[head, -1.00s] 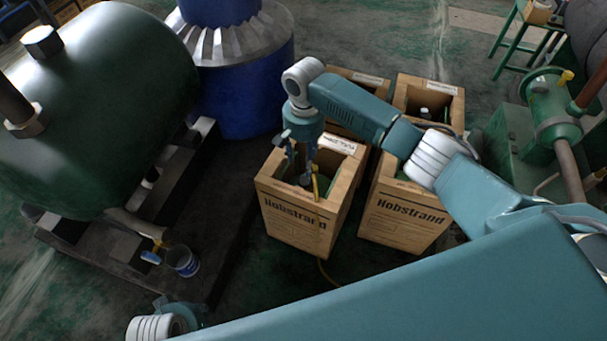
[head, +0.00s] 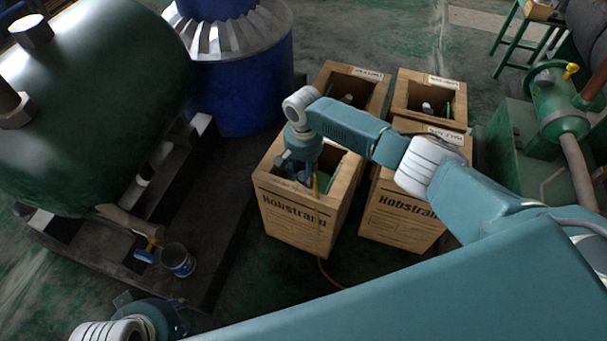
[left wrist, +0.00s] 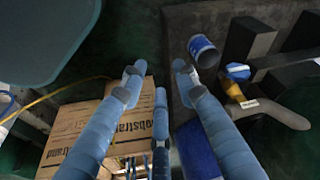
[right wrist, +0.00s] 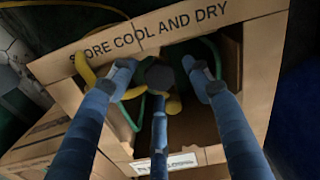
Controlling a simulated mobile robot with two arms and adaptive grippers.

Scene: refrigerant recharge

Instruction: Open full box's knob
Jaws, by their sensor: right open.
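The front-left cardboard box (head: 300,223), marked Hobstrand, has an open top, with a yellow hose (head: 316,186) at its opening. Its label is mostly hidden by my arm, so I cannot read which box is full. My right gripper (head: 300,172) points down at this box's opening. In the right wrist view, my right gripper (right wrist: 159,72) is open, its fingers spread around a dark round knob (right wrist: 160,77). Contact is unclear. The yellow hose (right wrist: 88,72) and green parts lie beside it. My left gripper (left wrist: 158,84) is open and empty, low at the left.
Other cardboard boxes (head: 402,222) stand right and behind. A large green tank (head: 100,110) and a blue machine (head: 245,95) stand left and behind. A blue-white can (head: 178,260) sits near a pipe with a yellow valve (head: 152,243). Floor is open behind the boxes.

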